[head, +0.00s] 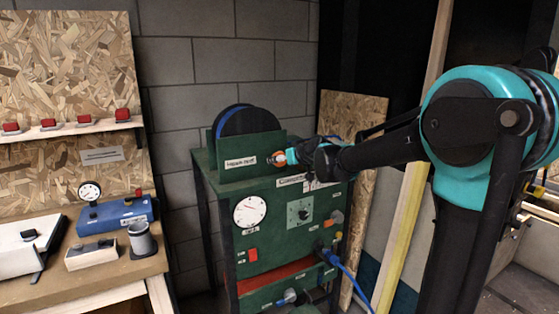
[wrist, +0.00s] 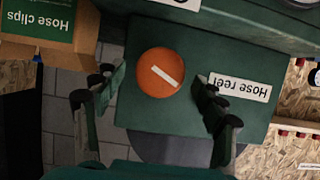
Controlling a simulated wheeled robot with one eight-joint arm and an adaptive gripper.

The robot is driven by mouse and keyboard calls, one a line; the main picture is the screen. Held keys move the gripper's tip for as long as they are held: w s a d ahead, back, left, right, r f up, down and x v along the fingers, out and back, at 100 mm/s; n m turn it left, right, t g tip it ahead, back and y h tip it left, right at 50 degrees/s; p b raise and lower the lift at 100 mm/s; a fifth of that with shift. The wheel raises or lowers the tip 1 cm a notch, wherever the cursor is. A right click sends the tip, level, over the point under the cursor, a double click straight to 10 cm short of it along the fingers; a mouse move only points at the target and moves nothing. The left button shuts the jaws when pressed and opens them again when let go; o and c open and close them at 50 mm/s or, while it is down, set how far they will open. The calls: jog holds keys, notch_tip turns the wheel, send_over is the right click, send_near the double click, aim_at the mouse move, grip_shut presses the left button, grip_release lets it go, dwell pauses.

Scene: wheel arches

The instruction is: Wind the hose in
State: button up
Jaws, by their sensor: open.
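The hose reel (head: 246,120) is a dark disc with a blue band, set behind a green panel (head: 232,150) on top of a green cabinet. The panel carries a "Hose reel" label, also legible in the wrist view (wrist: 238,87). An orange round knob (wrist: 160,73) with a white bar across it is on the panel beside the label. My gripper (head: 296,156) is at the knob in the head view. In the wrist view, my gripper (wrist: 163,88) is open, one finger on each side of the knob; contact cannot be told. A blue hose (head: 350,274) hangs from the cabinet's lower right.
The green cabinet front (head: 268,235) has a dial gauge (head: 250,211), switches and knobs. A workbench (head: 85,262) with boxes and a grey cup stands at left. A "Hose clips" box (wrist: 45,32) shows in the wrist view. A yellow post (head: 405,225) stands close by my arm.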

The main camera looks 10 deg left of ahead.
jog(key=shift+x, duration=1.4)
jog(key=c, duration=1.2)
jog(key=shift+o, duration=0.2)
jog(key=m+y, duration=0.1)
jog(key=m, duration=0.1)
jog(key=m+g+y, duration=0.1)
jog(key=m, duration=0.1)
jog(key=shift+d+m+g+y, duration=0.1)
jog(key=shift+m+g+y, duration=0.2)
jog(key=shift+y, duration=0.1)
jog(key=m+y, duration=0.2)
jog(key=m, duration=0.2)
jog(key=shift+y, duration=0.3)
jog(key=shift+m, duration=0.3)
